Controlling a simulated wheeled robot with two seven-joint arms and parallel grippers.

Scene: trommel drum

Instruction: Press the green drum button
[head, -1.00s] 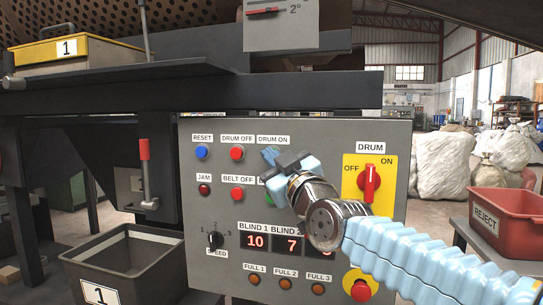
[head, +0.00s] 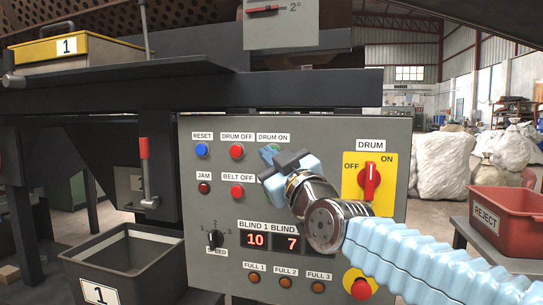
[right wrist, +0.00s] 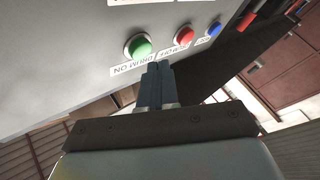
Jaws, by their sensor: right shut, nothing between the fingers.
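The green drum button (right wrist: 138,46) shows clearly in the right wrist view, above the upside-down DRUM ON label. In the head view my right gripper (head: 268,153) covers most of it, just below the DRUM ON label (head: 273,137). The right gripper is shut and empty, and its fingers point at the grey control panel (head: 200,265). In the right wrist view the fingertips (right wrist: 158,67) are close to the button, a little to its right, with a small gap in the picture. I cannot tell their exact distance from the panel. My left gripper is not in view.
The red DRUM OFF button (head: 237,152) and blue RESET button (head: 201,150) sit to the left. A red rotary DRUM switch (head: 370,182) stands to the right of the gripper. A red REJECT bin (head: 518,207) is at the right, a grey bin (head: 125,257) at lower left.

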